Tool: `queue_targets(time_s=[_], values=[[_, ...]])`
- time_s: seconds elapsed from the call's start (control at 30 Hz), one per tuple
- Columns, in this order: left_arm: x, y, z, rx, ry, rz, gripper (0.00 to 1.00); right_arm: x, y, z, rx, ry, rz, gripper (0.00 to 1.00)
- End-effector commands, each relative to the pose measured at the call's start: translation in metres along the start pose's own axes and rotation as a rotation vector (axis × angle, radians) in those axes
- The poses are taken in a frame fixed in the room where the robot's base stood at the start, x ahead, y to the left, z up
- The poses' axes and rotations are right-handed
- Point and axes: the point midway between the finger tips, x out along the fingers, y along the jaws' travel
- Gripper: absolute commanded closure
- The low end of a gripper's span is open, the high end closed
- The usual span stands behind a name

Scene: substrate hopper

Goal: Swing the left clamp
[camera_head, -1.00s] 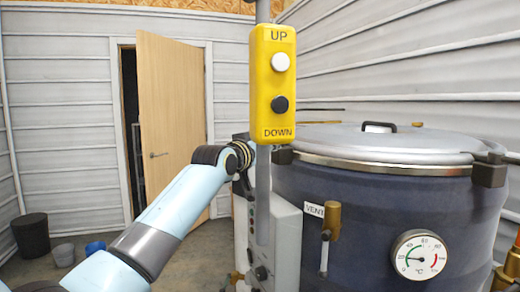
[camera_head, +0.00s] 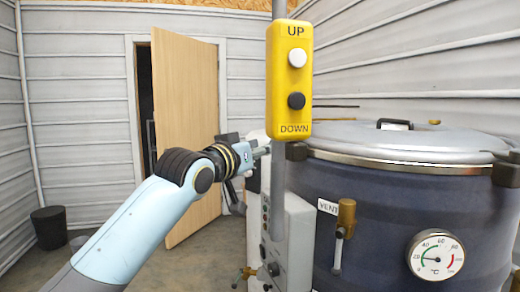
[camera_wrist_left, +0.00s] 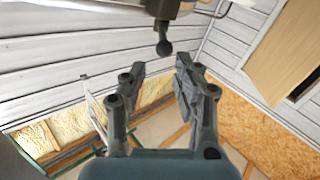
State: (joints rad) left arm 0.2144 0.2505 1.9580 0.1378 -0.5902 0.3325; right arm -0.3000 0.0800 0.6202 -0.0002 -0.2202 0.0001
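The left clamp (camera_head: 296,151) is a dark block on the left edge of the vessel's lid rim, partly behind the control pole. In the left wrist view, a dark lever with a ball knob (camera_wrist_left: 164,46) hangs from above, just beyond the fingertips; it looks like a clamp handle. My left gripper (camera_wrist_left: 160,68) is open and empty, its fingers apart below the knob and not visibly touching it. In the head view my left gripper (camera_head: 240,158) is left of the clamp, its fingers largely hidden. My right gripper is not in view.
A yellow UP/DOWN button box (camera_head: 290,78) hangs on a grey pole (camera_head: 279,205) before the vessel (camera_head: 385,220). The lid (camera_head: 400,142) is down. A vent valve (camera_head: 345,218) and a temperature dial (camera_head: 437,256) are on its front. A door (camera_head: 185,120) stands ajar behind.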

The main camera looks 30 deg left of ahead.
Motion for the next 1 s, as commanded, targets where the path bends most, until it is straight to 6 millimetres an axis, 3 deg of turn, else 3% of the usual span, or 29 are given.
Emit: queue_targets(time_s=[0.03, 0.1, 0.2, 0.23, 0.37, 0.5, 0.7, 0.87, 1.0], values=[[0.000, 0.000, 0.000, -0.021, 0.000, 0.000, 0.78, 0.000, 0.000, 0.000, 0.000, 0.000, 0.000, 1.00], [0.000, 0.004, 0.002, -0.126, -0.008, 0.017, 0.87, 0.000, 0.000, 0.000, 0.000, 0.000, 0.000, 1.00], [0.003, 0.007, 0.012, -0.438, -0.064, 0.081, 1.00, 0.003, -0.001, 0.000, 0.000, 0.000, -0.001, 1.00], [0.004, 0.004, 0.015, -0.537, -0.086, 0.101, 1.00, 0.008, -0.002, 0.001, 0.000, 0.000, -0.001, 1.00], [0.008, -0.026, 0.015, -0.936, -0.191, 0.162, 1.00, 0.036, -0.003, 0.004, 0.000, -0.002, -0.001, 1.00], [0.006, -0.068, -0.008, -1.206, -0.270, 0.177, 1.00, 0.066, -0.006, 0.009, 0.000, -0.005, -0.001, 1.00], [0.003, -0.102, -0.042, -1.176, -0.251, 0.167, 1.00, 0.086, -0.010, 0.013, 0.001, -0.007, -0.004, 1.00], [0.010, -0.101, -0.048, -1.169, -0.240, 0.170, 1.00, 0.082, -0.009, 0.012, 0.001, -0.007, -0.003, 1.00], [0.030, -0.093, -0.048, -1.174, -0.243, 0.174, 1.00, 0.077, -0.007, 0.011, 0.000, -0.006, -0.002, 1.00]])
